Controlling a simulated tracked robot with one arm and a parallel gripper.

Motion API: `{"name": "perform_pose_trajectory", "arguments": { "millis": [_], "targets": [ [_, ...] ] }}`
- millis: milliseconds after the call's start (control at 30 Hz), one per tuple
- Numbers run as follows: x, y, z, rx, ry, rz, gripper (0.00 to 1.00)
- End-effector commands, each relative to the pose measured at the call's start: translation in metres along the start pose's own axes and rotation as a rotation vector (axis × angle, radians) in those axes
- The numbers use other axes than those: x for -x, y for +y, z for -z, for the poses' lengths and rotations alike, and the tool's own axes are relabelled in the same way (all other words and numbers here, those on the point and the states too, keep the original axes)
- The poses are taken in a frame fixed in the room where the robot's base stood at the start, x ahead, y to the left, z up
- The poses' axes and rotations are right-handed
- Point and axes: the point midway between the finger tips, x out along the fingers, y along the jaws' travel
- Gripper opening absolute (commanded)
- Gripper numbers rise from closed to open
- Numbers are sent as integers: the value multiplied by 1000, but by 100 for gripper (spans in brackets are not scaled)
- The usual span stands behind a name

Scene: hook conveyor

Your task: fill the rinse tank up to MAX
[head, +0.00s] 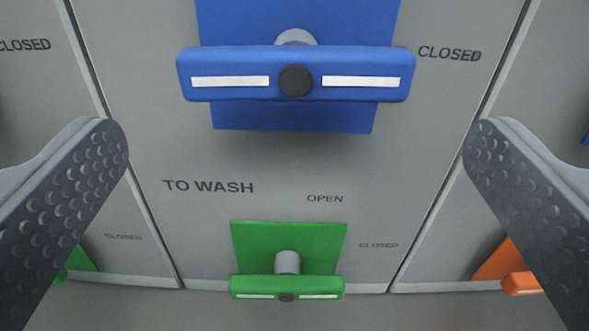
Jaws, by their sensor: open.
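The rinse tank and its MAX mark are not in view. A blue valve handle (295,73) lies level across a blue plate (290,117) at the top middle, with a CLOSED label to its right. Below it a green handle (287,286) lies level on a green plate (290,245), under the words TO WASH and OPEN, with CLOSED at its right. My gripper (295,150) is open and empty. Its two fingers stand wide apart at the left and right, with the blue handle between and above their tips, not visibly touched.
Grey panels with dark vertical seams fill the view. At the lower right is part of an orange handle (522,283). At the lower left is part of another green plate (80,261). The panel between the blue and green handles is bare apart from lettering.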

Motion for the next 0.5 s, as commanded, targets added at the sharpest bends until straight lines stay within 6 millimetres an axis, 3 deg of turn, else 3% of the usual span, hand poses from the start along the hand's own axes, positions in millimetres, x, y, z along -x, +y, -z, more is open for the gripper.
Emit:
{"name": "perform_pose_trajectory", "arguments": {
  "millis": [233,500],
  "targets": [
    [38,0,-1,0,1,0,100],
    [52,0,-4,0,3,1,100]
  ]
}}
